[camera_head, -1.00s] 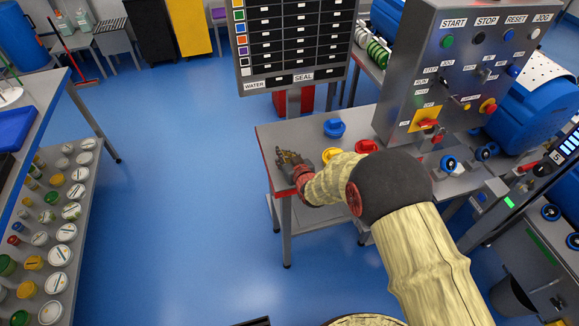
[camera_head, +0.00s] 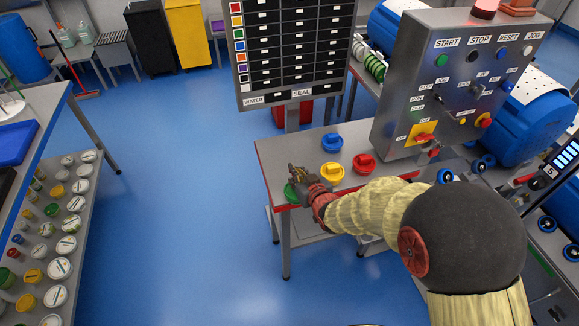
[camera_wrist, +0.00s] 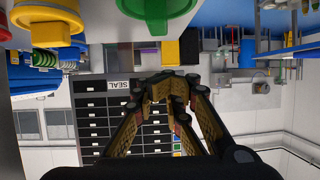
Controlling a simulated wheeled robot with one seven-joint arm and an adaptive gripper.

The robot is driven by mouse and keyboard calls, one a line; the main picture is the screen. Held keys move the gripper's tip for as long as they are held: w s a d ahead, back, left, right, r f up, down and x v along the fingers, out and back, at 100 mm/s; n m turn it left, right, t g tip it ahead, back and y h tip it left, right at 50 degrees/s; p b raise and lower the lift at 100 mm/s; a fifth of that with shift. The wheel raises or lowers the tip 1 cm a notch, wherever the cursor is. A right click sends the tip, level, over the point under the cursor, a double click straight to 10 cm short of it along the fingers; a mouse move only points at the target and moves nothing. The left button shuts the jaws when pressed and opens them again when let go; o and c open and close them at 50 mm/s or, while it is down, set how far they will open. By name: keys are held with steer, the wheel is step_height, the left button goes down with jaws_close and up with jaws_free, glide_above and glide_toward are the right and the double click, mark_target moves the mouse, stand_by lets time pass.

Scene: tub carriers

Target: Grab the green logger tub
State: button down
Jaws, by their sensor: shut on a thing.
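The green logger tub (camera_head: 291,192) stands at the near left corner of the steel table, partly hidden by my gripper. In the wrist view its green underside or lid edge (camera_wrist: 157,8) shows at the top, cut off by the frame. My gripper (camera_head: 294,170) is above and beside it, fingers pointing to the far left. In the wrist view my gripper (camera_wrist: 168,78) has its fingertips close together, and the green tub shows apart from them. What lies between the fingers cannot be made out.
On the table (camera_head: 275,160) are a blue tub (camera_head: 333,142), a yellow tub (camera_head: 331,173) and a red tub (camera_head: 364,163). A control box (camera_head: 450,80) stands at the right, a label board (camera_head: 295,45) behind. A shelf of small tubs (camera_head: 65,225) is at left; the blue floor between is clear.

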steer(key=v, duration=0.5)
steer(key=shift+s+d+r+p, duration=0.2)
steer(key=shift+d+r+p, duration=0.1)
steer(key=shift+d+r, duration=0.05)
steer(key=c, duration=0.6)
jaws_free()
steer(key=shift+c, duration=0.2)
steer(key=shift+o, duration=0.6)
